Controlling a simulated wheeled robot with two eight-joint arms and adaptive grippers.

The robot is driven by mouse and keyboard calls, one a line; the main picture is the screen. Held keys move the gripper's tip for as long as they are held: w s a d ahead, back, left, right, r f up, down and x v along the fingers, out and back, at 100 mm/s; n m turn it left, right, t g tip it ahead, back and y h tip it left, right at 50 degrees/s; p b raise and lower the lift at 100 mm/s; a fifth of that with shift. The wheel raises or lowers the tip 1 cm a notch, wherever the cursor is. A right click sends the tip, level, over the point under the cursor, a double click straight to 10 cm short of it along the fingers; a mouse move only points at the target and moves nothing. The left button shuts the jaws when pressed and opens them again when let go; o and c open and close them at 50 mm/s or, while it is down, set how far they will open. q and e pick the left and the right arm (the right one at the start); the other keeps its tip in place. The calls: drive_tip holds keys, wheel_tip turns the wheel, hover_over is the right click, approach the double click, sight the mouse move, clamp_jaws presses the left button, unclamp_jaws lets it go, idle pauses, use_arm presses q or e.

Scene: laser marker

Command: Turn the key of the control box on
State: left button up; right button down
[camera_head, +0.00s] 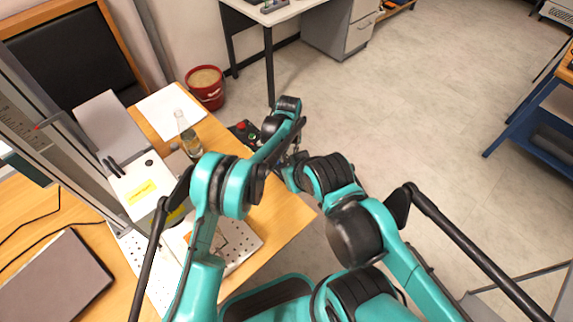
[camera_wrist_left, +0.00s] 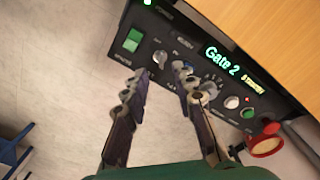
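The control box (camera_wrist_left: 190,70) is a black panel with a lit "Gate 2" display, fixed by the wooden table edge in the left wrist view. It also shows in the head view (camera_head: 241,131), partly behind my left arm. A small silver, key-like part (camera_wrist_left: 160,58) is on the panel, right of the green rocker switch (camera_wrist_left: 132,40). My left gripper (camera_wrist_left: 163,75) is open, with its fingers apart in front of the panel. The key-like part appears between and just beyond the fingertips; contact cannot be told. My right gripper is not clearly distinguishable among the arm links in the head view.
A red round button (camera_wrist_left: 265,143) sticks out at the panel's right end, near white and green buttons. A glass bottle (camera_head: 188,135) and a white marker machine (camera_head: 140,187) stand on the wooden table. A red bucket (camera_head: 206,90) is on the floor behind. Open floor lies right.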

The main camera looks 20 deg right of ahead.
use_arm(q)
wheel_tip(320, 180, down, 5)
drive_tip(key=shift+f+b, duration=0.2)
drive_tip(key=shift+b, duration=0.55)
clamp_jaws()
